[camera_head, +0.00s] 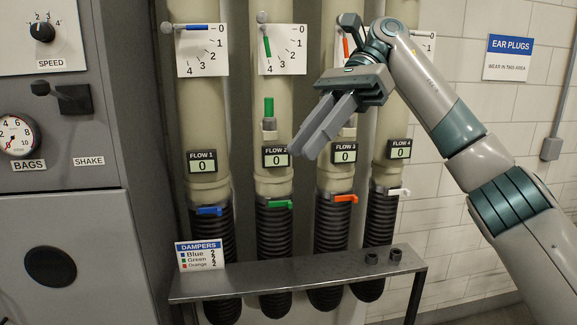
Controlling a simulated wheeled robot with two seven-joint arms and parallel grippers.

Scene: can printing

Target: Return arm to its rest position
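My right arm comes in from the right edge. Its gripper (304,150) hangs in front of the pipes, pointing down and to the left, with its fingers close together and nothing seen between them. It overlaps the FLOW 2 and FLOW 3 area in the picture; I cannot tell how far it is from the pipes. My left gripper is not in view.
Several beige pipes with dial plates, such as the green-pointer dial (283,50), stand behind the arm. A metal shelf (330,268) with a DAMPERS sign (200,254) runs below. A grey control cabinet (60,220) fills the left. White wall lies right.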

